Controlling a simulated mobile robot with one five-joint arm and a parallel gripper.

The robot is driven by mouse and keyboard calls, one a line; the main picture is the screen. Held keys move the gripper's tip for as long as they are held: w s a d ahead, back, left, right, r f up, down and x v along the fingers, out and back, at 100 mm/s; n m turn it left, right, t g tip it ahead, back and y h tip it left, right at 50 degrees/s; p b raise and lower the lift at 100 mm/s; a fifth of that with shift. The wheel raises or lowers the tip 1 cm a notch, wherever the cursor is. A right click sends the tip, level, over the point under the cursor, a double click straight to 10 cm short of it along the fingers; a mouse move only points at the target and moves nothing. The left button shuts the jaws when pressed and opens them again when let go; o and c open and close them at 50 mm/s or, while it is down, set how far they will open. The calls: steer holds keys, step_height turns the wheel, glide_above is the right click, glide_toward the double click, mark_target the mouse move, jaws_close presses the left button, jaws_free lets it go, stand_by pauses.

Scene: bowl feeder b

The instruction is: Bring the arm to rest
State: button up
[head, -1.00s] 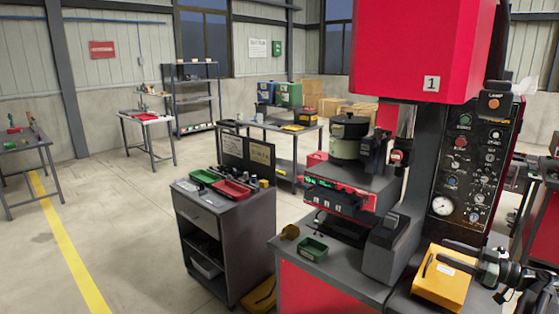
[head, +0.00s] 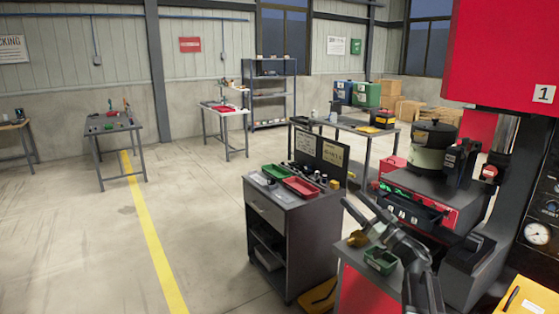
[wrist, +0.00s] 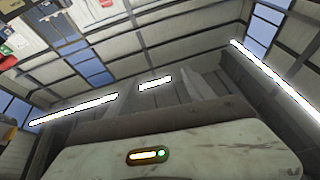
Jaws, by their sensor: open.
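My gripper (head: 352,202) shows in the head view at the lower right of centre, at the end of my dark grey arm. Its two fingers point up and to the left, spread apart, with nothing between them.
The dark cabinet (head: 266,213) carries a red tray (head: 300,187) and a green tray (head: 275,171). The red press (head: 505,50) and feeder with its bowl (head: 433,145) stand at right. The left floor is open.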

steer(key=w+a+f+m+t+h, duration=0.2)
steer(key=w+a+f+m+h, duration=0.35)
steer(key=m+h, duration=0.6)
steer(key=s+f+g+h, duration=0.2)
steer(key=s+f+g, duration=0.15)
steer(key=f, duration=0.45)
steer(key=s+f+g+h, duration=0.3)
steer(key=f+g, duration=0.2)
steer(key=f, duration=0.3)
steer(key=s+a+f+n+g+y, duration=0.1)
steer(key=s+f+g, duration=0.4)
steer(key=s, duration=0.5)
steer(key=s+a+f+n+g+y, duration=0.1)
steer(key=s+a+f+n+g, duration=0.2)
steer(key=s+f+g, duration=0.3)
steer(key=s, duration=0.5)
steer(key=shift+f, duration=0.25)
steer(key=shift+s+y, duration=0.1)
steer(key=shift+y, duration=0.15)
